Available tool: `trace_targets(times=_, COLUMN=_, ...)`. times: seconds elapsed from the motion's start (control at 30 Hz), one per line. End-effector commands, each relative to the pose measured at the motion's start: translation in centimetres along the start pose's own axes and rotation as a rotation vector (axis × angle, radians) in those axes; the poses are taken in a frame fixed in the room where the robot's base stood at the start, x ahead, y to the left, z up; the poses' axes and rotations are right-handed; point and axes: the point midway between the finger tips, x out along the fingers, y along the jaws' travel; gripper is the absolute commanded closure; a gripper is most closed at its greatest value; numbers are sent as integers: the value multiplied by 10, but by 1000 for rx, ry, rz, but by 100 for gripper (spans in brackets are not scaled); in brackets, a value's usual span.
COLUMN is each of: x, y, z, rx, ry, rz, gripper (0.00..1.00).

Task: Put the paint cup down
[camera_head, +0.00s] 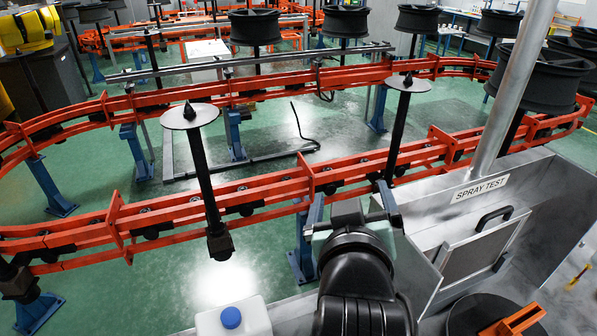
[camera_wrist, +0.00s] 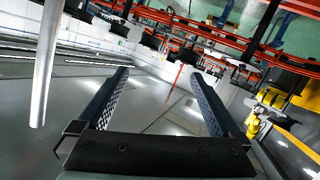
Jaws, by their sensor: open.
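I cannot make out a thing that is surely the paint cup in either view. My gripper (camera_head: 352,208) is at the lower middle of the head view, in front of the orange rail and left of the spray test booth. In the wrist view my gripper (camera_wrist: 160,76) has its two fingers wide apart.
A white jug with a blue cap (camera_head: 233,319) stands left of my arm. The metal booth has a sign "SPRAY TEST" (camera_head: 481,189) and a slanted pipe (camera_head: 513,88). An orange conveyor rail (camera_head: 265,192) carries upright spindles (camera_head: 205,170). Green floor is beyond.

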Motion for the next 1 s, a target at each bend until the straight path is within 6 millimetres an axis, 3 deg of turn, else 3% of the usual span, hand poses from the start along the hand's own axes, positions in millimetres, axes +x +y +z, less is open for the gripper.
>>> trace_targets(times=0.03, x=-15, y=4, z=-55, rx=37, ry=163, rz=24, gripper=0)
trace_targets(times=0.1, x=-43, y=11, z=-119, rx=94, ry=371, rz=46, gripper=0)
trace_targets(times=0.2, x=-96, y=19, z=-193, rx=175, ry=645, rz=55, gripper=0)
trace_targets(times=0.33, x=-161, y=26, z=-252, rx=258, ry=913, rz=45, gripper=0)
trace_targets(times=0.4, x=-186, y=29, z=-268, rx=286, ry=1008, rz=38, gripper=0)
trace_targets(times=0.53, x=-209, y=32, z=-281, rx=312, ry=1091, rz=29, gripper=0)
trace_targets(times=0.9, x=-210, y=32, z=-281, rx=314, ry=1096, rz=29, gripper=0)
trace_targets(times=1.0, x=-205, y=27, z=-264, rx=314, ry=1096, rz=27, gripper=0)
